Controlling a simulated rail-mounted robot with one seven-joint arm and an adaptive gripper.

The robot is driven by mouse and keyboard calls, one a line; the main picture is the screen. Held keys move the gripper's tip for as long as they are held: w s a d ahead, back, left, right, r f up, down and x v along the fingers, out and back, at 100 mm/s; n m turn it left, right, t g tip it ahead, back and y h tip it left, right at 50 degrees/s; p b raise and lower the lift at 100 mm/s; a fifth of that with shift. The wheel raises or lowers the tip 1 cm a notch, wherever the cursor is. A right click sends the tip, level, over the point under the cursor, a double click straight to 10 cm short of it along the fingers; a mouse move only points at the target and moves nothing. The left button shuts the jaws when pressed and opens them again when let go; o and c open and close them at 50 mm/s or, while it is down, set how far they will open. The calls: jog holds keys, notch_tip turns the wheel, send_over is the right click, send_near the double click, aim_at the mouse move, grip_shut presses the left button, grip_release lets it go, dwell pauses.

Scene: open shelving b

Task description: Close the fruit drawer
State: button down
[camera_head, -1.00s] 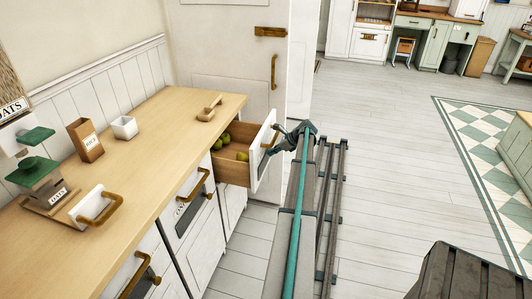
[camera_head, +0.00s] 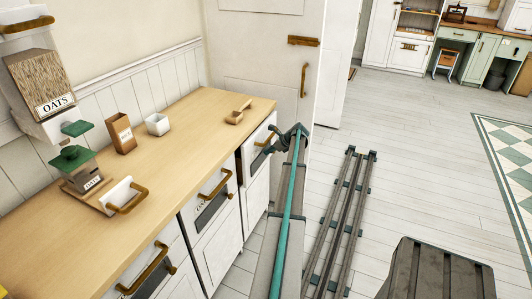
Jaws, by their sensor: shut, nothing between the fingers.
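The fruit drawer (camera_head: 259,143) is at the far end of the wooden-topped counter. Its white front stands at the cabinet face under the countertop, and neither its inside nor any fruit shows. I cannot tell whether a thin gap is left. Its brass handle (camera_head: 262,141) is partly beside my gripper. My gripper (camera_head: 271,144) is dark and small in the view, shut and empty, at the drawer front by the handle. Whether it touches the front is not clear.
The counter (camera_head: 190,135) holds a small box (camera_head: 121,133), a white cup (camera_head: 157,124), a scale-like green item (camera_head: 72,158) and a wooden piece (camera_head: 237,113). A tall white door (camera_head: 262,60) stands behind.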

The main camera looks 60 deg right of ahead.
jog(key=shift+s, duration=0.15)
jog(key=s+a+f+v, duration=0.1)
jog(key=s+f+v, duration=0.1)
jog(key=v, duration=1)
jog(key=p, duration=0.2)
send_near(259, 161)
jog(key=shift+t, duration=0.3)
jog(key=x, duration=0.1)
jog(key=p+x, duration=0.1)
jog(key=x, duration=0.1)
jog(key=f+p+x, duration=0.1)
jog(key=x, duration=0.1)
jog(key=shift+s, duration=0.35)
jog(key=shift+w+p, duration=0.4)
jog(key=shift+w, duration=0.3)
